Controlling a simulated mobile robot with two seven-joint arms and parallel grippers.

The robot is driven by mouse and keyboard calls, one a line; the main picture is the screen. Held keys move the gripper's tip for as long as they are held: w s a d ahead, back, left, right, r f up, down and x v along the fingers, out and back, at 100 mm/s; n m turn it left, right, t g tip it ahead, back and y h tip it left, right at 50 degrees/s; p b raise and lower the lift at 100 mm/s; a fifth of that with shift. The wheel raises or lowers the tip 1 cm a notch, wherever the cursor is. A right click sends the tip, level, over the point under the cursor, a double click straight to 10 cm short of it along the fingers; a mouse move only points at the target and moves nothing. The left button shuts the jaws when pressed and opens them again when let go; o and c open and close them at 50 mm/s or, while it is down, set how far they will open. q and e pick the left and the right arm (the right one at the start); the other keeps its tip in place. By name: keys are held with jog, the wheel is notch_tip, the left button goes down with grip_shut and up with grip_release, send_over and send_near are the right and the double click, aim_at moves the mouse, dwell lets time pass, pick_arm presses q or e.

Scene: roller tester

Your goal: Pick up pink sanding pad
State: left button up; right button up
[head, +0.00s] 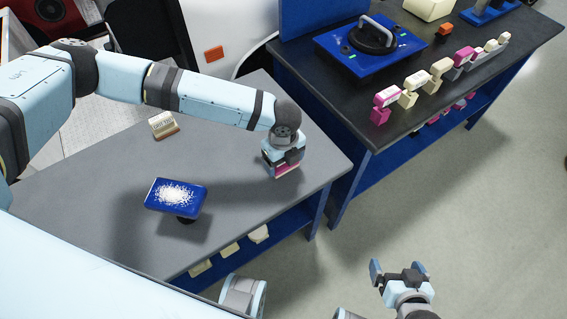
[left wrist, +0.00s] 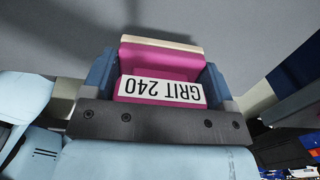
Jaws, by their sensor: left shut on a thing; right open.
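The pink sanding pad (left wrist: 160,65) has a white label reading "GRIT 240" and a cream edge. My left gripper (left wrist: 158,88) is shut on it, with a blue finger on each side, in the left wrist view. In the head view my left gripper (head: 283,163) points down over the right part of the grey table. Only a strip of the pink pad (head: 288,169) shows below it there. Whether the pad touches the table is hard to tell. My right gripper (head: 398,270) is open and empty over the floor at the lower right.
A blue pad with a white pattern (head: 175,195) stands on the grey table (head: 120,235), near a cream and brown block (head: 163,125). The black bench (head: 375,135) at the back right holds a row of pink, cream and grey pads (head: 440,67) and a blue device with a handle (head: 345,50).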

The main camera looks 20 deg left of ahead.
pick_arm(q)
notch_tip(320, 180, up, 17)
jog(key=p, duration=0.1)
jog(key=shift+r, duration=0.1)
